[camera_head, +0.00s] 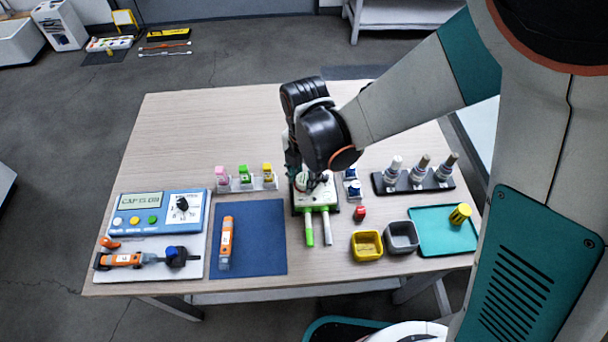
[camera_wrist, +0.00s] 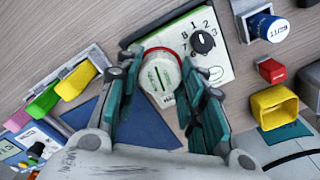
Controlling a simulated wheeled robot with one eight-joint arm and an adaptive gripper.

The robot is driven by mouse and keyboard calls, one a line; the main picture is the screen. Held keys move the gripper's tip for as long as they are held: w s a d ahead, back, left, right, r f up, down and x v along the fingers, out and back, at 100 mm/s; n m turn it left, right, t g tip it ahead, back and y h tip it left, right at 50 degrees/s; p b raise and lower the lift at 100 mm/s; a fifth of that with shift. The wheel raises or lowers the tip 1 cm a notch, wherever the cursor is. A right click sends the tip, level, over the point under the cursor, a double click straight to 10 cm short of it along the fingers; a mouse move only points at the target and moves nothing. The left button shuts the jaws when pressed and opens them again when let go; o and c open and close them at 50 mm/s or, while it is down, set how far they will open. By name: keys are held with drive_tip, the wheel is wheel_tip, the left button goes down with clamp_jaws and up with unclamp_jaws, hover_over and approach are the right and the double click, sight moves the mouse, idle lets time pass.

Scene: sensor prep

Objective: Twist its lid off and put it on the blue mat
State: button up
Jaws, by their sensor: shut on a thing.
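A white round lid (camera_wrist: 160,78) with a green stripe and a red ring at its edge sits at a white panel (camera_wrist: 212,52) with numbers and a black dial. My gripper (camera_wrist: 158,72) has its teal fingers on both sides of the lid and is shut on it. Whether the lid is loose from what is under it cannot be told. In the head view my gripper (camera_head: 303,180) is over the panel (camera_head: 318,196) and hides most of the lid. The blue mat (camera_head: 262,245) lies to the left, with an orange and grey tool (camera_head: 226,243) on it.
Small pink, green and yellow blocks stand in a rack (camera_head: 246,184) behind the mat. A yellow bin (camera_head: 367,246), a grey bin (camera_head: 401,237) and a teal tray (camera_head: 432,240) are at the right. A blue meter (camera_head: 158,215) is at the left. The mat's right part is clear.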

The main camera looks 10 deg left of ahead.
sight(304, 178)
drive_tip(key=shift+r+p, duration=0.7)
drive_tip(key=shift+r, duration=0.35)
idle(0.8)
drive_tip(key=shift+r+p, duration=0.95)
drive_tip(key=shift+r, duration=0.45)
